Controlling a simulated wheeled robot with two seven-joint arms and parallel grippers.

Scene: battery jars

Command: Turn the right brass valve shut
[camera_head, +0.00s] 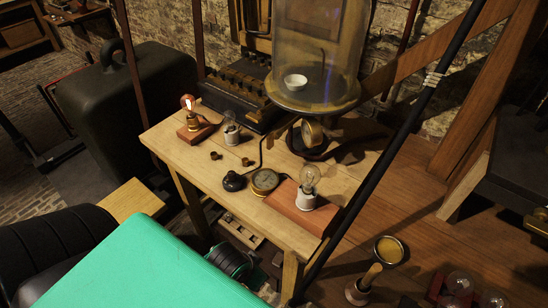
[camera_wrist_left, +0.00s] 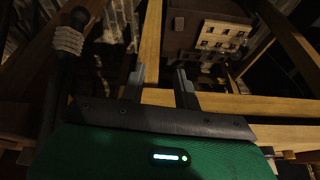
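Two small brass-coloured knobs stand on the wooden table in the head view. The right one (camera_head: 247,161) and the left one (camera_head: 215,155) are near the table's middle, and no gripper is at either. They are too small to tell whether they are the valves or how they are turned. My left gripper (camera_wrist_left: 160,85) shows in the left wrist view, its two fingers apart with nothing between them. It points toward wooden beams, and no knob shows there. My right gripper is not in view.
The table (camera_head: 170,152) holds a glass bell jar (camera_head: 320,40), several bulbs, a round dial (camera_head: 265,180) and a dark coil box (camera_head: 235,92). A black pole (camera_head: 400,125) slants past its right side. It also shows beside my left gripper in the wrist view (camera_wrist_left: 55,85).

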